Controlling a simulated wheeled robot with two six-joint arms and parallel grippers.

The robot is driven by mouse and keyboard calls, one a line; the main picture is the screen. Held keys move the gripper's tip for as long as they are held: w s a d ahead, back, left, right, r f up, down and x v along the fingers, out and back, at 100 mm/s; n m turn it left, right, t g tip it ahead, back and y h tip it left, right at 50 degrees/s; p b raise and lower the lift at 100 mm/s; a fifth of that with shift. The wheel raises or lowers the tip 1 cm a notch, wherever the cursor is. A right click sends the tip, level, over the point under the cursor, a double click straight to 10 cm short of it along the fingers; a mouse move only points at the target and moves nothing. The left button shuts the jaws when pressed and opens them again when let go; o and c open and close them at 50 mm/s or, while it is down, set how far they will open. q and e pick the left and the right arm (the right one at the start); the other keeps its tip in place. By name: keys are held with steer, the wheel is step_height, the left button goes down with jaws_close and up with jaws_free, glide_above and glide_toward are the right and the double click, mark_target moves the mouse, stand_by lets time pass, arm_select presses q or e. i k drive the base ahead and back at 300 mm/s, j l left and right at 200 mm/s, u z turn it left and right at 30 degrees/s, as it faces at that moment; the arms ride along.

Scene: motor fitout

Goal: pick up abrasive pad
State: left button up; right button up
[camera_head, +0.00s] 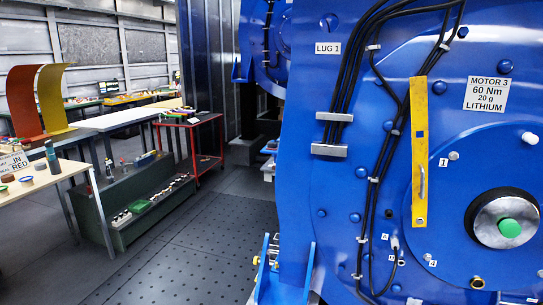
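I cannot make out an abrasive pad for certain. A small flat green item (139,206) lies on the low dark green bench (125,232) at the left, but it is too small to identify. Neither of my grippers shows in the head view.
A large blue motor housing (335,190) with black cables and a yellow bar (419,150) fills the right half. A red-framed cart (215,140) stands behind the green bench. The dark floor (195,245) between bench and motor is clear.

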mark_target(273, 146)
steer(key=i+j+z, duration=0.1)
steer(key=i+j, duration=0.25)
steer(key=i, duration=0.15)
steer(key=i+j+z, duration=0.1)
steer(key=z, duration=0.3)
steer(key=i+j+z, duration=0.1)
steer(key=z, duration=0.3)
steer(key=i+j+z, duration=0.1)
steer(key=z, duration=0.3)
steer(key=j+z, duration=0.4)
steer(key=l, duration=0.1)
